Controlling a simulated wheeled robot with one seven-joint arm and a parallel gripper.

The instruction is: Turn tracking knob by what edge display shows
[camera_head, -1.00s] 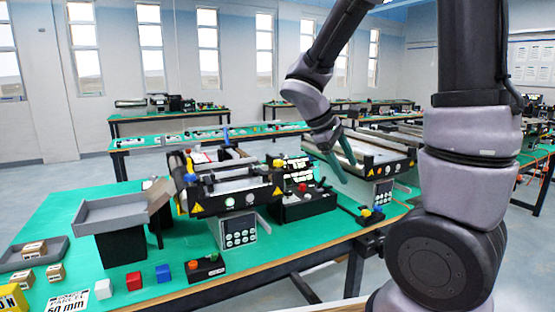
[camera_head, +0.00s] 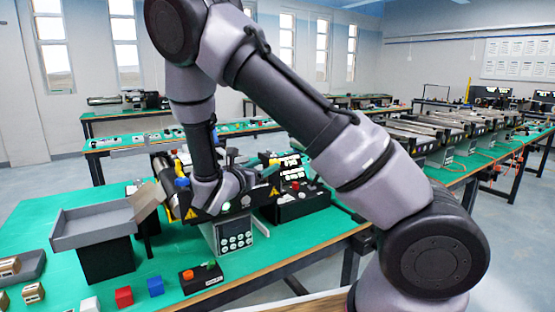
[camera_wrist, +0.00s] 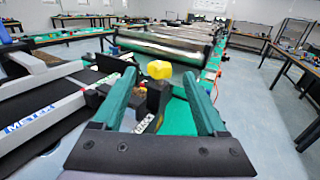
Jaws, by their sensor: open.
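My gripper (camera_wrist: 159,74) is open, its two green fingers spread in the wrist view. A yellow knob-like block (camera_wrist: 159,69) on a dark post shows between and beyond the fingertips. I cannot tell whether it is the tracking knob or whether the fingers touch it. In the head view my arm reaches down over the near conveyor (camera_head: 180,206), with the wrist hiding much of it.
A grey tray on a dark stand (camera_head: 92,222) is left of the conveyor. More conveyors (camera_head: 420,135) line the right.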

